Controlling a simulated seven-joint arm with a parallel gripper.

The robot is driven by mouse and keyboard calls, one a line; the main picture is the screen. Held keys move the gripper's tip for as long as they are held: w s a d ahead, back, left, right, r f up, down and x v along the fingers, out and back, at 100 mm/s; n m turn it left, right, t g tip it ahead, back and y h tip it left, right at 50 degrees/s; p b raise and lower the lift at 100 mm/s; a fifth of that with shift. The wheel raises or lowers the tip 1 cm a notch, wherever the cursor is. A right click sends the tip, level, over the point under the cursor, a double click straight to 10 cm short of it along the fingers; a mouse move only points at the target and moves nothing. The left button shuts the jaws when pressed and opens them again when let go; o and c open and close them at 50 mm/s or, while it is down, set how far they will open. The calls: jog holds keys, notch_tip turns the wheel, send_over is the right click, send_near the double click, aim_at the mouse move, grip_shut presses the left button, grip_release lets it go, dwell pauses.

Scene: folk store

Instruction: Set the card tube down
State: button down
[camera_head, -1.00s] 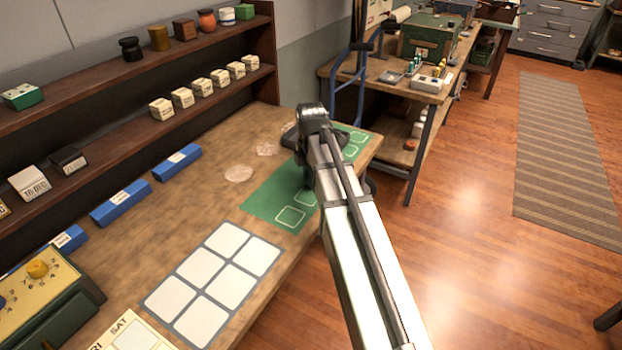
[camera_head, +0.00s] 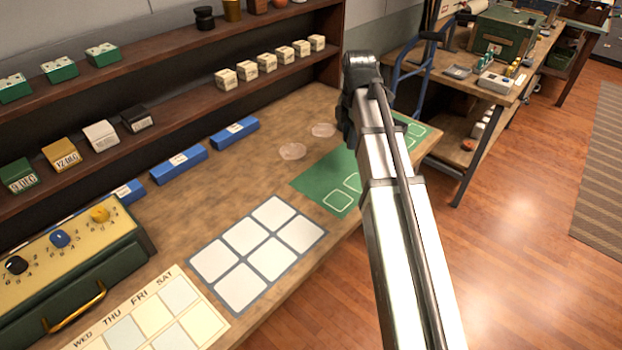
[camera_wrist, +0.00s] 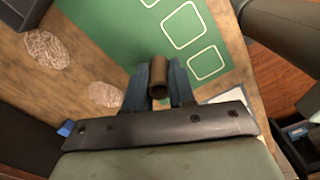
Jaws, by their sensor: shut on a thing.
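The brown card tube (camera_wrist: 158,72) shows between the blue-grey fingers of my gripper (camera_wrist: 158,86) in the wrist view. My gripper is shut on it. The tube's open round end faces the camera. It appears over the green mat (camera_wrist: 112,38) with pale outlined squares. I cannot tell how high it is above the mat. In the head view my arm covers the tube and the fingers, and it hides part of the green mat (camera_head: 318,184).
Two pale round patches (camera_head: 291,151) lie left of the mat. A grid of white squares (camera_head: 250,262) and a calendar sheet (camera_head: 180,335) lie nearer. Blue boxes (camera_head: 178,164) line the shelf foot (camera_head: 300,75). A yellow-faced device (camera_head: 75,250) stands at left.

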jog(key=s+a+n, duration=0.2)
jog(key=a, duration=0.8)
jog(key=m, duration=0.3)
send_over(296, 190)
jog(key=shift+f, duration=4.9)
jog(key=shift+f, duration=0.1)
jog(key=c, duration=1)
grip_release()
jog(key=shift+o, duration=0.2)
notch_tip(296, 190, up, 12)
